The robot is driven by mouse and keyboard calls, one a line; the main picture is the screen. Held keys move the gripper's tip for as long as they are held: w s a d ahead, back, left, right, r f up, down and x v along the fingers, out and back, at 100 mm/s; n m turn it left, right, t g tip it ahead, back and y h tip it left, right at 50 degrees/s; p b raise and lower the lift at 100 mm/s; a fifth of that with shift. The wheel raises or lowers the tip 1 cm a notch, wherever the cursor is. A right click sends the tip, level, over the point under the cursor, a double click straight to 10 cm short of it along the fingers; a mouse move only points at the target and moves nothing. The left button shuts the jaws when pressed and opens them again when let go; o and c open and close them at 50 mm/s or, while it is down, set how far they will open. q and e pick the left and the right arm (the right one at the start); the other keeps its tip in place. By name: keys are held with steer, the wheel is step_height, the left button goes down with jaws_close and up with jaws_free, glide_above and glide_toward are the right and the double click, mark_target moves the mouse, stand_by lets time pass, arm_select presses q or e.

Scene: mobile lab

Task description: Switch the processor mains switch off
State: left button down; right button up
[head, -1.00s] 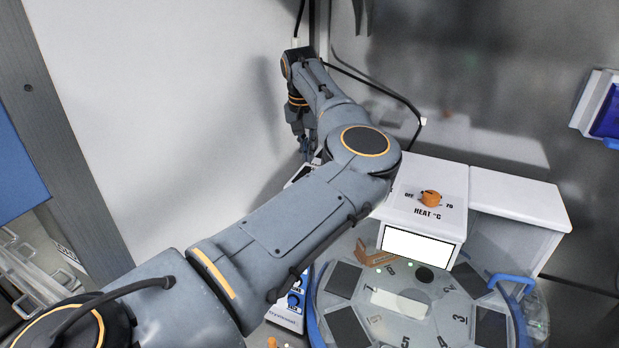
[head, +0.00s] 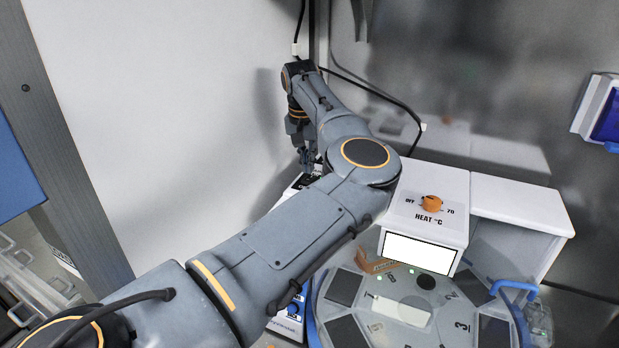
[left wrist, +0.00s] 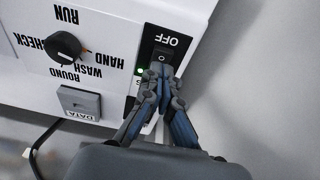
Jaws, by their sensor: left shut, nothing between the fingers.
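The processor mains switch (left wrist: 162,54) is a black rocker in a black panel marked OFF, in the left wrist view. Its "O" mark shows just beyond my fingertips. A small green light (left wrist: 141,70) beside it is lit. My left gripper (left wrist: 165,74) is shut and empty, with its tips at the near end of the rocker. The fingers hide that end, and I cannot tell whether they touch it. In the head view my left gripper (head: 308,167) points down at the dark panel at the back corner; the switch itself is too small to make out there. My right gripper is out of view.
In the head view, a white heater box (head: 425,215) with an orange knob and a numbered round tray (head: 385,325) stand right of my arm. Walls close in behind.

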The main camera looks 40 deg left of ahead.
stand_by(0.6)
arm_select(q)
steer(key=shift+f+b, duration=0.35)
steer(key=shift+f, duration=0.1)
steer(key=shift+f+b, duration=0.6)
steer(key=shift+f, duration=0.3)
stand_by(0.4)
steer(key=shift+r, duration=0.1)
steer(key=shift+r+p, duration=2.2)
steer(key=shift+r, duration=1.3)
steer(key=shift+f, duration=0.1)
